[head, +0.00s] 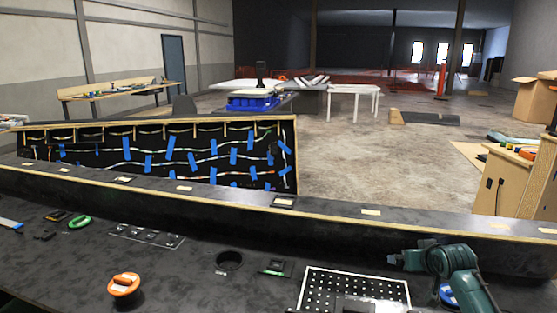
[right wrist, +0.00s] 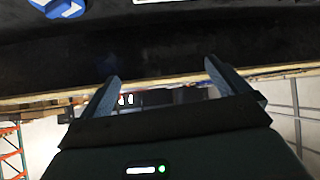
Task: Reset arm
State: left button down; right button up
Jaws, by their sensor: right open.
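My right arm (head: 455,275) comes in at the lower right of the head view, bent over the black console (head: 240,290). In the right wrist view my right gripper (right wrist: 161,73) has its two fingers spread wide, with nothing between them. The fingers point toward the console's raised black edge. A blue knob (right wrist: 62,8) shows at the top left of that view. In the head view the blue knob (head: 448,294) is partly hidden by my right arm. My left gripper is not in view.
The console top carries an orange knob (head: 123,284), a round black hole (head: 229,260), a white-bordered perforated panel (head: 354,288), a switch plate (head: 147,235) and a green part (head: 79,222). A raised black ledge (head: 330,215) runs behind them. Open floor lies beyond.

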jog(key=w+r+n+t+h, duration=0.1)
jog(key=w+r+n+t, duration=0.25)
jog(key=r+t, duration=0.5)
jog(key=s+a+f+g+y, duration=0.1)
jog(key=s+a+f+g, duration=0.1)
jog(key=s+a+f, duration=0.3)
jog(key=s+a+f+g+y, duration=0.1)
jog(key=s+a+f+g, duration=0.1)
jog(key=s+a+f, duration=0.3)
jog(key=s+a+f+g+y, duration=0.2)
jog(key=s+a+f, duration=0.3)
jog(key=s+f, duration=0.7)
jog(key=shift+s+a+n, duration=0.15)
jog(key=shift+s+n, duration=0.05)
jog(key=shift+s, duration=0.55)
jog(key=shift+s+a+n, duration=0.15)
jog(key=shift+s, duration=0.55)
jog(key=s+a+f+g, duration=0.1)
jog(key=s+a, duration=0.1)
jog(key=s, duration=0.5)
jog(key=s+a+f+g+y, duration=0.1)
jog(key=s+a, duration=0.2)
jog(key=s, duration=0.4)
jog(key=shift+m, duration=0.4)
